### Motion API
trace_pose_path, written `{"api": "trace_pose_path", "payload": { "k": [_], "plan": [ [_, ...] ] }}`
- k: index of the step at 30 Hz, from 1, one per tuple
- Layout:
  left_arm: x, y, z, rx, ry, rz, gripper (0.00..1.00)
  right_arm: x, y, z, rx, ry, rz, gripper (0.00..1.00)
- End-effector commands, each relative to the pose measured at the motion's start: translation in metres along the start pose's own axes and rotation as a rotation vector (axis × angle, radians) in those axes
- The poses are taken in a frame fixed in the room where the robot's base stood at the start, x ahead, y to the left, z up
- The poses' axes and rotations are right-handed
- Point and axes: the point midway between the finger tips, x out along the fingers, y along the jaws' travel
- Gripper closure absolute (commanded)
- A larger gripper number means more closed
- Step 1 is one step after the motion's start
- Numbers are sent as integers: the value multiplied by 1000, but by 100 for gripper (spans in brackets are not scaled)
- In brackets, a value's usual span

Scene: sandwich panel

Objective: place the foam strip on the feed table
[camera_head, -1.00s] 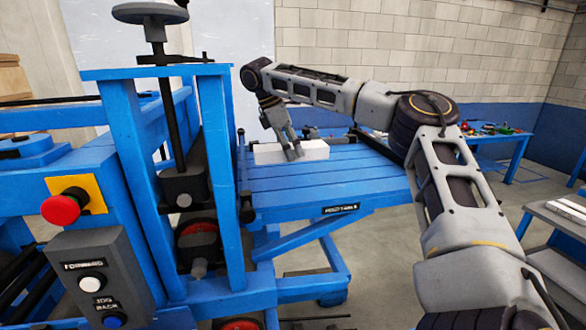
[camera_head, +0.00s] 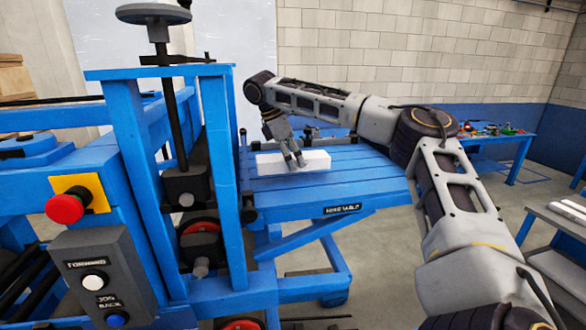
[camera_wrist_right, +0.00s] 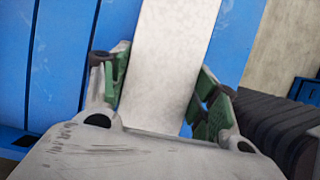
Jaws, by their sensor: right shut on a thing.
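The white foam strip (camera_head: 318,161) is at the blue feed table (camera_head: 350,182), lying along its planks; I cannot tell whether it touches them. My right gripper (camera_head: 297,160) reaches it from above and is shut on it. In the right wrist view the strip (camera_wrist_right: 175,50) runs between the green-padded fingers of my right gripper (camera_wrist_right: 160,82), with blue planks behind it. The strip's near end is hidden by the gripper body there. My left gripper is not in view.
The blue machine frame (camera_head: 219,180) with a handwheel stands left of the table. A control box (camera_head: 100,265) and red stop button (camera_head: 66,208) are at the front left. A grey bench (camera_head: 560,220) is at the right. The table's front planks are clear.

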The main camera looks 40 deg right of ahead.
Motion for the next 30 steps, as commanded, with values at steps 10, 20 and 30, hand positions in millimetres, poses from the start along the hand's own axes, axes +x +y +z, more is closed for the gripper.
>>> {"api": "trace_pose_path", "payload": {
  "k": [10, 20, 30],
  "plan": [
    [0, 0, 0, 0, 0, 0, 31, 24, 0, -10, 0, -1, -1, 64],
    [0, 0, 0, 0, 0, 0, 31, 30, 0, -12, 1, -1, 1, 64],
    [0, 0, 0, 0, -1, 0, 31, 32, 0, -13, 1, -1, 0, 39]
  ]
}}
